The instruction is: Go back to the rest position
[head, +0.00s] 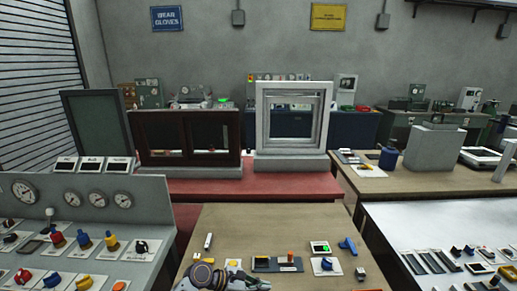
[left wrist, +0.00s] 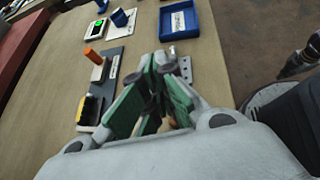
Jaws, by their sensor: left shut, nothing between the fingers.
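My left gripper (left wrist: 166,62) shows in the left wrist view with its green and grey fingers closed together and nothing between them. It hangs over the wooden table (left wrist: 55,75), near a small metal piece (left wrist: 172,50) and to the right of a dark panel with an orange knob (left wrist: 92,57). In the head view part of my left arm shows at the bottom edge, over the front of the same table (head: 220,225). My right gripper cannot be made out in either view.
A blue tray (left wrist: 193,36) lies beyond the gripper. A grey gauge console (head: 105,187) stands on the left and a white-topped bench (head: 450,225) on the right. A red table (head: 210,188) bears brown (head: 160,128) and white (head: 262,130) window frames.

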